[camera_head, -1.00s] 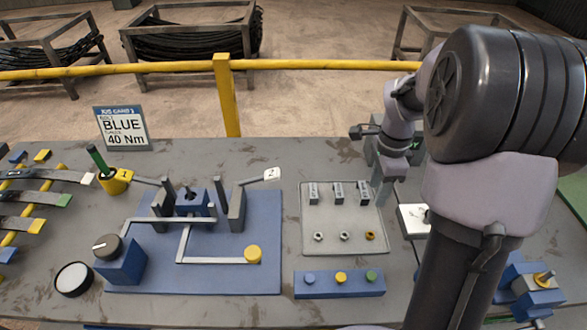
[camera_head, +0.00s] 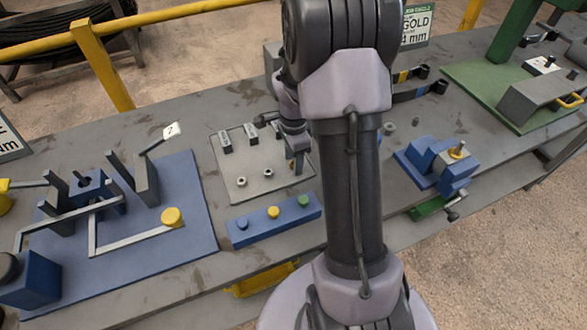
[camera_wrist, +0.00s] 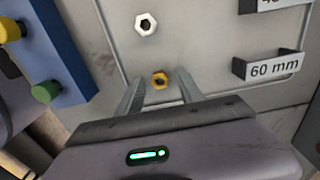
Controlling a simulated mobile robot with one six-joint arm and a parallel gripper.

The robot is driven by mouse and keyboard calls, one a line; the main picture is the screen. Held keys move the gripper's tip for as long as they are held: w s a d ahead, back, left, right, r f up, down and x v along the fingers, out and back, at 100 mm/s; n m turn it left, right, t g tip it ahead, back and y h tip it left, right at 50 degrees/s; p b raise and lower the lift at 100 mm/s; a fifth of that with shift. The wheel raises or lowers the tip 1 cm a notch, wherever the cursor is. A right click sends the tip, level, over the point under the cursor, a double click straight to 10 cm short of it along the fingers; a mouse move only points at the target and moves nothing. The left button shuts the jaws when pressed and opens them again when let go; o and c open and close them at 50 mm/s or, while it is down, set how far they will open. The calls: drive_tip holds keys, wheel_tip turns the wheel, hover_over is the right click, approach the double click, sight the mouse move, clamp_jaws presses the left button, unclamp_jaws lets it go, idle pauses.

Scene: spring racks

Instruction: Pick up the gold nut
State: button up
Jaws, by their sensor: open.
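The gold nut (camera_wrist: 160,79) lies on the grey tray (camera_wrist: 215,75), between the tips of my gripper (camera_wrist: 159,84) in the wrist view. The gripper is open, with one finger on each side of the nut. A gap shows beside each finger, and I cannot tell how high the fingertips are above the tray. In the head view my gripper (camera_head: 297,162) is low over the right part of the tray (camera_head: 230,162), and the gold nut is hidden there.
A silver nut (camera_wrist: 146,24) lies near the gold one; two silver nuts show in the head view. A block labelled 60 mm (camera_wrist: 268,65) stands right. A blue button box (camera_head: 272,213) lies in front of the tray. A blue vise (camera_head: 440,165) stands to the right.

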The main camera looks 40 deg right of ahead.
drive_tip(key=shift+r, duration=0.1)
clamp_jaws()
drive_tip(key=shift+r, duration=0.1)
